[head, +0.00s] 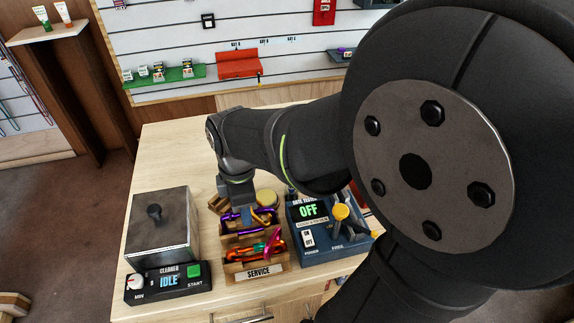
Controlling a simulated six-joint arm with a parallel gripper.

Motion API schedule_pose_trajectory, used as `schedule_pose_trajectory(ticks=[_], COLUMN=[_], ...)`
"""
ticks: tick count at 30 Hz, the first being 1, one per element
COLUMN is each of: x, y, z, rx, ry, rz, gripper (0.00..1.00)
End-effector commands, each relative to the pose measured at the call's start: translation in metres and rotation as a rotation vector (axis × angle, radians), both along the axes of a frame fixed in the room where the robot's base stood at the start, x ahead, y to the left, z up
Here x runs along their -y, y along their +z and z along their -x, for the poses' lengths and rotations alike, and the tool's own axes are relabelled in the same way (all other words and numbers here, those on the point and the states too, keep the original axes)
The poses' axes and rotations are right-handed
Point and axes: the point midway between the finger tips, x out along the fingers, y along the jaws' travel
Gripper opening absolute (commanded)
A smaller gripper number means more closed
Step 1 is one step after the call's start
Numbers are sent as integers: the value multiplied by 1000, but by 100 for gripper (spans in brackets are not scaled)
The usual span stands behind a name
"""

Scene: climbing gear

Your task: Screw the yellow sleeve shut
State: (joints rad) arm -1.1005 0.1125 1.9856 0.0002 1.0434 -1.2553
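A wooden tray labelled SERVICE (258,271) stands on the bench and holds several carabiners. In its front part lie an orange carabiner (243,253) and a magenta one (275,241), with a bit of green between them. A purple carabiner (231,216) shows in the back part, with an orange-yellow piece (265,216) to its right. I cannot tell which of these carries the yellow sleeve. My gripper (246,214) points down over the back part of the tray. Its fingertips are small and partly hidden, so I cannot tell whether they hold anything.
Left of the tray are a lidded metal box (160,225) and its CLEANER panel reading IDLE (168,282). A round tan-topped item (267,198) stands behind the tray. The back left benchtop is clear.

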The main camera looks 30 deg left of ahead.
Motion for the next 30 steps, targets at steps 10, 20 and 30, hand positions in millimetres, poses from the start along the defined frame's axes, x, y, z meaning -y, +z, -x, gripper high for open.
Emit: schedule_pose_trajectory(ticks=[10,20,30], x=[0,0,5], y=[-13,-19,-19], z=[0,0,5], rx=[0,0,0], ry=[0,0,1], rz=[1,0,0], gripper=[40,40,40])
